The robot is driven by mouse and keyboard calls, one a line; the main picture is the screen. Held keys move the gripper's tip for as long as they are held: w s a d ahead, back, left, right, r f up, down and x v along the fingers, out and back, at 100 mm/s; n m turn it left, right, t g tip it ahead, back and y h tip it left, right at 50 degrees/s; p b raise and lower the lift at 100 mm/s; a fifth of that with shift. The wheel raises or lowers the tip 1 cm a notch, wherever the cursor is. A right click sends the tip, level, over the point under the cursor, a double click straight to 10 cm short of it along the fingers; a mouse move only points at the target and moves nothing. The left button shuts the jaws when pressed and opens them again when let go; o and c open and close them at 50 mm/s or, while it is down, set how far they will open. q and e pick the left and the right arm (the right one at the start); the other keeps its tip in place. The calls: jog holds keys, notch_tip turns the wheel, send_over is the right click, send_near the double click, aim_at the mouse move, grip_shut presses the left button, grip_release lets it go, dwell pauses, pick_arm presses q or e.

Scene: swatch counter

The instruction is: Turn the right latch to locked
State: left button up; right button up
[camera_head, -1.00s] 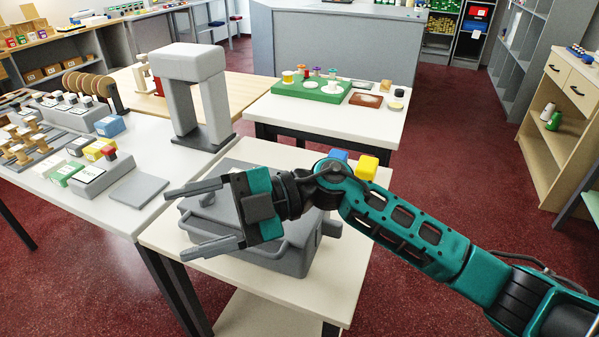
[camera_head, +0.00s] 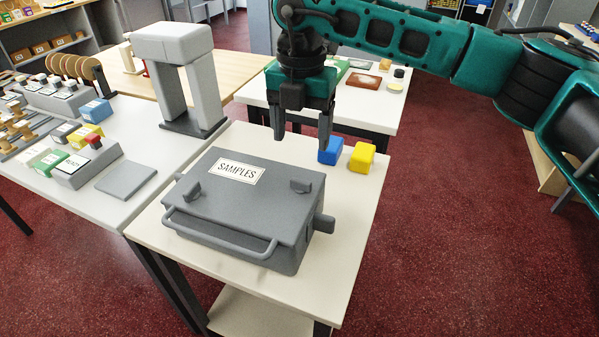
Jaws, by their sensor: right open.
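A grey case (camera_head: 238,205) labelled SAMPLES lies on a white table with its lid down. The right latch (camera_head: 300,186) is a small grey block standing on the lid near its right edge. The left latch (camera_head: 192,191) is a similar block near the left edge, at a different angle from the right one. My right gripper (camera_head: 302,146) points down above and behind the right latch, open and empty, with its fingers apart from the case. No lock marking is readable beside either latch. My left gripper is out of view.
A blue block (camera_head: 330,151) and a yellow block (camera_head: 362,157) sit behind the case, close to the right gripper. A grey arch (camera_head: 178,80) stands at the back left. A handle bar (camera_head: 215,236) runs along the case front. The table in front of the case is narrow.

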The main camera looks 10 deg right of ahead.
aim_at(301, 180)
notch_tip(301, 180, down, 10)
jog(key=shift+f, duration=0.15)
dwell(0.3)
jog(key=c, duration=1.1)
